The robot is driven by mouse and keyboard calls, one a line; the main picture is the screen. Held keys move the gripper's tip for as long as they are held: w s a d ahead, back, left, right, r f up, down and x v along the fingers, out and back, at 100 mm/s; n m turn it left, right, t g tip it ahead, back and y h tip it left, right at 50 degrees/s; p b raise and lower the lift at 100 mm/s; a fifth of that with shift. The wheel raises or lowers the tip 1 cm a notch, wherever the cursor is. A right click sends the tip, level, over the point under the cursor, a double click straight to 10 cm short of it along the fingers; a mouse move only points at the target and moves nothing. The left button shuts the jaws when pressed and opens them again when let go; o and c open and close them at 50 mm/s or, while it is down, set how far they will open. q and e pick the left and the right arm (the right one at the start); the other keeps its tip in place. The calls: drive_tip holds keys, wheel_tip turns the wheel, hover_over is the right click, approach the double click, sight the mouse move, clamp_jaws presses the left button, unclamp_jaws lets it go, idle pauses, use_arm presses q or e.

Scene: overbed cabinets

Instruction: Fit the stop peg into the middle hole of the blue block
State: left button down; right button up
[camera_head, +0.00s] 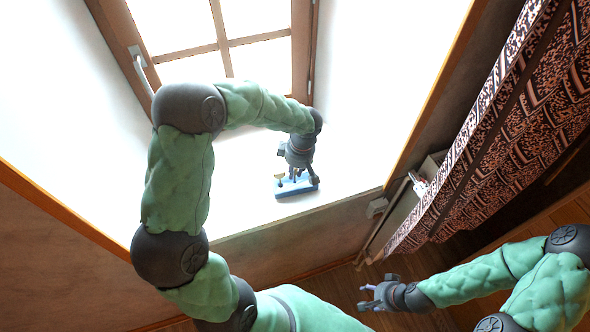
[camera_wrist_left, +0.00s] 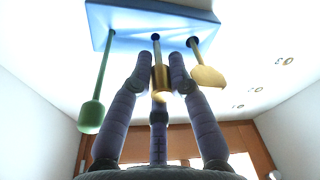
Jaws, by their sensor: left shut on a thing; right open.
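The blue block (camera_head: 300,188) lies on the white window sill, and it fills the top of the left wrist view (camera_wrist_left: 125,22). A green peg (camera_wrist_left: 97,105) stands in its left hole in that view, and a peg with a tan head (camera_wrist_left: 208,76) stands in its right hole. My left gripper (camera_wrist_left: 159,62) is shut on a brass-coloured peg (camera_wrist_left: 161,78), whose thin end points at the middle hole (camera_wrist_left: 156,37). I cannot tell whether that end is inside the hole. My right gripper (camera_head: 364,297) is open and empty, low and away from the sill.
The window (camera_head: 225,45) with its wooden frame and handle (camera_head: 140,62) stands behind the sill. A patterned curtain (camera_head: 490,130) hangs at the right. Small ring shapes (camera_wrist_left: 284,61) show on the white surface beside the block. The sill left of the block looks clear.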

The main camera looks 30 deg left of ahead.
sight(296, 173)
use_arm(q)
drive_tip(key=shift+f+b, duration=1.65)
drive_tip(key=shift+b, duration=0.15)
drive_tip(key=c, duration=1.1)
unclamp_jaws()
drive_tip(key=shift+s, duration=0.1)
wheel_tip(296, 173, up, 12)
drive_tip(key=d, duration=0.1)
drive_tip(key=shift+d, duration=0.3)
drive_tip(key=shift+w, duration=0.2)
